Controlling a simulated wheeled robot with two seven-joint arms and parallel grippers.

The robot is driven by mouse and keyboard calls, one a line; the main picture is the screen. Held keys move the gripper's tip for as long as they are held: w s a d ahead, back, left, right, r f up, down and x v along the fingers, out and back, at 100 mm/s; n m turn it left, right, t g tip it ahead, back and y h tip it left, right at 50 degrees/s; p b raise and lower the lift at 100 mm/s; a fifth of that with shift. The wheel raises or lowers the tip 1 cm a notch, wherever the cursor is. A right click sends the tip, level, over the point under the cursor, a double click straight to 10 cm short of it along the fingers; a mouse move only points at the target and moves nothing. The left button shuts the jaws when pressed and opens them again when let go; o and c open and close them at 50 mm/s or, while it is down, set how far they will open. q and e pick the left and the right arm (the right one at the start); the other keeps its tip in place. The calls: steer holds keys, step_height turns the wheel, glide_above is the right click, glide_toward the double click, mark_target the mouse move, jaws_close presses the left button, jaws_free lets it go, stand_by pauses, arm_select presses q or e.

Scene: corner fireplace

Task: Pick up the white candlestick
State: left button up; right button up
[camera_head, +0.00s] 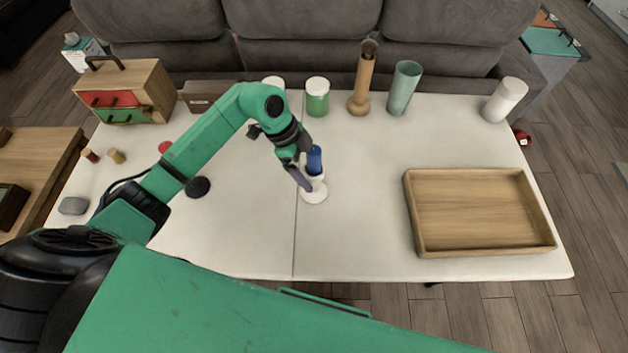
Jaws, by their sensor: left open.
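The white candlestick (315,194) stands upright on the white table, near its middle, with a round base. A blue candle (314,159) stands in its top. My left gripper (305,180) reaches down from the upper left to the candlestick's stem. Its fingers are open and a purple-grey finger shows at the left of the stem. The other finger is mostly hidden, so I cannot tell whether the fingers straddle the stem or touch it. My right gripper is not in view.
A wooden tray (480,252) lies at the right. A green jar (317,97), wooden vase (362,85), teal cup (404,88) and white cylinder (504,99) stand along the back before a grey sofa (300,50). A small drawer chest (150,90) stands back left. The table's front middle is clear.

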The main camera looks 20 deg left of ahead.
arm_select(q)
steer(key=shift+w, duration=0.1)
jaws_close()
